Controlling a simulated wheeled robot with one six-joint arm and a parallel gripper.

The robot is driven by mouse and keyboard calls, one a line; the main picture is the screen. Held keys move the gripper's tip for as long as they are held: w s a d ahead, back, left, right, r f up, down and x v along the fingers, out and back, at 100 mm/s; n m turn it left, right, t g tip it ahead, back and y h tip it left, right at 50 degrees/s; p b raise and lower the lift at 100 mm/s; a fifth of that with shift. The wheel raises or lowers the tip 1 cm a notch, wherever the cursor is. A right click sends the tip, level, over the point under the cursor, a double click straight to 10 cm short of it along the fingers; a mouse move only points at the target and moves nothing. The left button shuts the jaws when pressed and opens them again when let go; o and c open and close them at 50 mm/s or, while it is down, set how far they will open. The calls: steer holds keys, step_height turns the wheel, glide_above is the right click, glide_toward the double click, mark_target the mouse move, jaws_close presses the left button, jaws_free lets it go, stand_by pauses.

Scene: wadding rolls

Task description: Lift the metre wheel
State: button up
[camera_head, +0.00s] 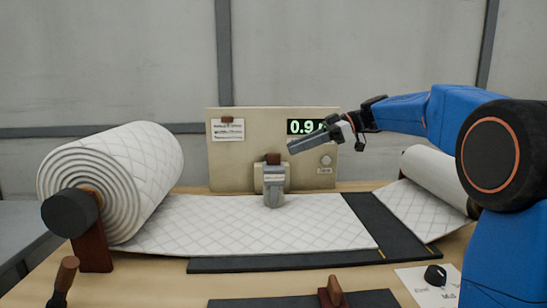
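The metre wheel (273,190) appears to be the grey upright unit with a brown cap in the middle. Its lower end meets the quilted white wadding (320,215) on the table, in front of a beige panel (235,165). My gripper (291,148) is above and to the right of the wheel, apart from it, pointing left and slightly down. Its fingers overlap in this view, so I cannot tell their gap. A display (298,127) on the panel shows green digits beginning "0.9"; my gripper hides the rest.
A large wadding roll (145,165) stands at the left on a brown support, a smaller roll (432,168) at the right. A dark strip (395,228) crosses the table. A wooden-handled tool (65,278), a brown block (333,292) and a black knob (435,275) lie in front.

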mark_target(273, 156)
steer(key=x, duration=0.8)
jaws_close()
